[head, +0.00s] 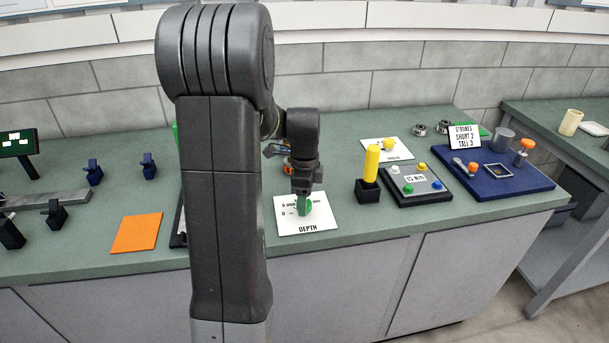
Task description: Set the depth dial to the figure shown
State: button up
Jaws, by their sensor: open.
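The white plate marked DEPTH (322,221) lies on the green bench, right of my arm. Small scale marks show on its left side. A green dial (308,205) sits on it, mostly covered by my gripper. My gripper (301,209) points down at the dial with its jaws open. I cannot tell whether the fingers straddle or touch the dial, and its pointer is hidden. A small sign (416,177) on the dark button panel carries a figure that looks like 15 mm, but it is small.
The yellow cylinder in a black holder (368,191) and the button panel (427,196) stand to the right. Farther right is a blue board (505,205) with a card reading STROKES SHORT 2 TALL 3 (465,137).

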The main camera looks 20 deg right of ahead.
notch_tip(320, 180, up, 12)
dwell(0.3)
jog(key=shift+f, duration=0.25)
notch_tip(320, 180, down, 14)
jog(key=shift+r, duration=0.15)
dwell(0.5)
jog(key=shift+r, duration=0.15)
